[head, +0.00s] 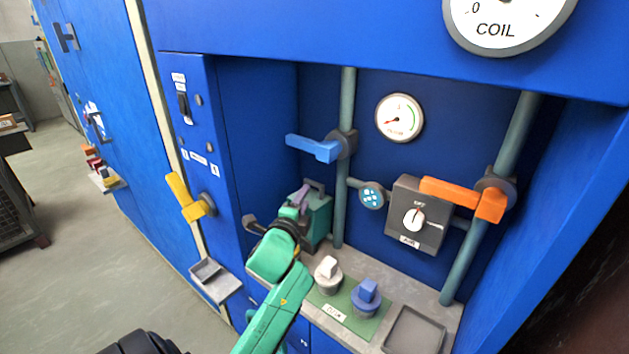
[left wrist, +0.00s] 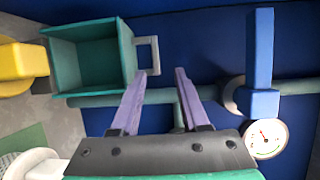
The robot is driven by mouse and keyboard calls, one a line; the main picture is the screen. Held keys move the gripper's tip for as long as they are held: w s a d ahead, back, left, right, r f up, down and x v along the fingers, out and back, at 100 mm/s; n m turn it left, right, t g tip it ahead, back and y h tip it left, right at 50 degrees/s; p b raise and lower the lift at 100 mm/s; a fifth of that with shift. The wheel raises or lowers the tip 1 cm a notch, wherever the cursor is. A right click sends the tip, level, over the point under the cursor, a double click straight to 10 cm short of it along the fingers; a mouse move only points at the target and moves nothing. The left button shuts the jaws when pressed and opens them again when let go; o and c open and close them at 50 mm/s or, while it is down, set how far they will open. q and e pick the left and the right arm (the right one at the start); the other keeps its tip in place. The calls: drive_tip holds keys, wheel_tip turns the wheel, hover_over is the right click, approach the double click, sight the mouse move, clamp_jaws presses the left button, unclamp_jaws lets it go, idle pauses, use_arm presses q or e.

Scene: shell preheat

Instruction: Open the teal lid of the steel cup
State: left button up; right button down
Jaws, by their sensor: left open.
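A teal, box-like part (head: 318,217) with a grey handle (head: 315,186) stands in the back left corner of the blue recess. In the left wrist view, this teal part (left wrist: 122,48) looks hollow, with its grey handle (left wrist: 155,55) on its right side. I cannot make out a separate steel cup; my gripper hides part of that corner. My left gripper (head: 301,193) reaches in front of the teal part. In the left wrist view, the purple fingers of my left gripper (left wrist: 157,76) are apart and empty, with one fingertip close to the handle. My right gripper is out of view.
A blue lever (head: 318,148) on a vertical pipe is above the gripper. A yellow lever (head: 184,198) is on the left panel, an orange lever (head: 460,196) at right. White (head: 327,274) and blue (head: 366,297) knobs stand on a green plate. A grey tray (head: 442,325) lies right.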

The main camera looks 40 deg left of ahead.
sight(313, 185)
use_arm(q)
drive_tip(key=x, duration=0.6)
drive_tip(key=shift+a+f, duration=0.15)
drive_tip(key=shift+f, duration=0.2)
drive_tip(key=x, duration=0.3)
drive_tip(key=shift+w+f, duration=0.15)
drive_tip(key=shift+w, duration=0.05)
drive_tip(key=shift+w+a, duration=0.15)
drive_tip(key=shift+w, duration=0.1)
drive_tip(key=shift+w+a, duration=0.1)
drive_tip(key=shift+w, duration=0.05)
clamp_jaws()
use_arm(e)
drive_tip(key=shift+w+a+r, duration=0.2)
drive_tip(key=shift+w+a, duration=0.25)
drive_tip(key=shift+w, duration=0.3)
use_arm(q)
drive_tip(key=shift+f, duration=0.1)
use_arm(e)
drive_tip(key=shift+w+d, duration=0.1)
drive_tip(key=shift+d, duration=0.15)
